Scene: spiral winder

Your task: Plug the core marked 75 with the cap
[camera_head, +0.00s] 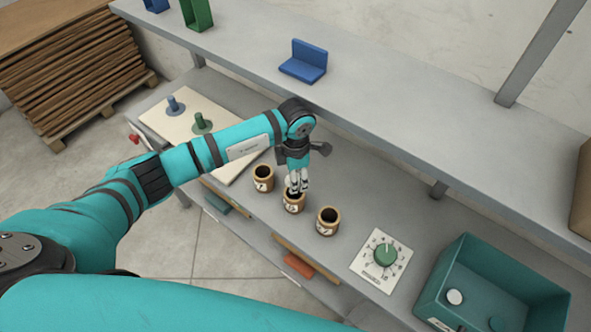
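Three short brown cores stand in a row on the grey bench: the left core (263,179), the middle core (293,206) and the right core (328,221). Each has a pale label on its front, too small to read surely, so I cannot tell which is marked 75. My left gripper (297,187) points down right at the mouth of the middle core. Its fingers cover part of that opening. I cannot tell whether it holds a cap or touches the core. A white round piece (455,297), possibly a cap, lies in the teal bin. My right gripper is out of view.
The teal bin (452,264) stands at the right, with a green round piece (497,323) inside. A dial plate (382,261) lies beside it. A pale board (160,121) with blue and green pegs is at the left. A shelf (400,120) overhangs behind the cores.

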